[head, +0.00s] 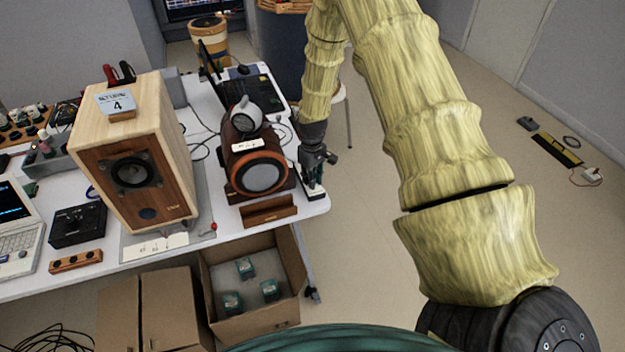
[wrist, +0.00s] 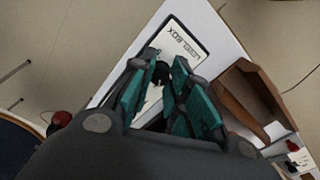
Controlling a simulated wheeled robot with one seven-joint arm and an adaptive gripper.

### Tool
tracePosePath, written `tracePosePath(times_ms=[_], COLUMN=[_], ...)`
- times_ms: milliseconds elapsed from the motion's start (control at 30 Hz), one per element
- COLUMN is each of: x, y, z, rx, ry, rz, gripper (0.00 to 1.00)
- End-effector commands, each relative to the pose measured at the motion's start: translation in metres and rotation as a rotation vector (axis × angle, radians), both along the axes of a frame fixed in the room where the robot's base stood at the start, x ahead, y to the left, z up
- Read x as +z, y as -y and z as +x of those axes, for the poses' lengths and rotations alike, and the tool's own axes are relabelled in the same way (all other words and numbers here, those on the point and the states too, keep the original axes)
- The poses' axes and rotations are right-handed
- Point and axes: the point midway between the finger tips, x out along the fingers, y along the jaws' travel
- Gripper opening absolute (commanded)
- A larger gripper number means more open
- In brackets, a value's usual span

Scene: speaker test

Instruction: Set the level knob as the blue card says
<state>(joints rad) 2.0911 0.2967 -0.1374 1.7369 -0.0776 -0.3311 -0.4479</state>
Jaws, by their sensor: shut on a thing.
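The blue card (head: 117,103) stands on top of a wooden speaker (head: 150,95) at the left and shows a large 4; the small word above it is hard to read. The level box (head: 312,190) lies at the right end of the table, white-topped and lettered in the wrist view (wrist: 180,45). My gripper (head: 317,160) is over it, pointing down. In the wrist view my gripper (wrist: 164,68) has its teal fingers shut on the dark level knob (wrist: 160,74). The knob's pointer and any scale around it are hidden.
A dark wooden speaker with an orange ring (head: 260,172) stands just left of the level box, with a wooden rack (head: 269,210) in front. An open carton (head: 215,328) with teal blocks is below the table (head: 310,212).

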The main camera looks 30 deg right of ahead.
Motion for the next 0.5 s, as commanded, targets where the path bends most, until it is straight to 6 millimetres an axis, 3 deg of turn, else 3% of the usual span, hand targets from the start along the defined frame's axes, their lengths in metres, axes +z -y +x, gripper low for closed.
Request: tracePosePath(times_ms=[500], x=[0.0005], y=[0.0013], z=[0.0015], rx=[-0.489], ry=[0.003], rz=[-0.002], gripper=[0.0])
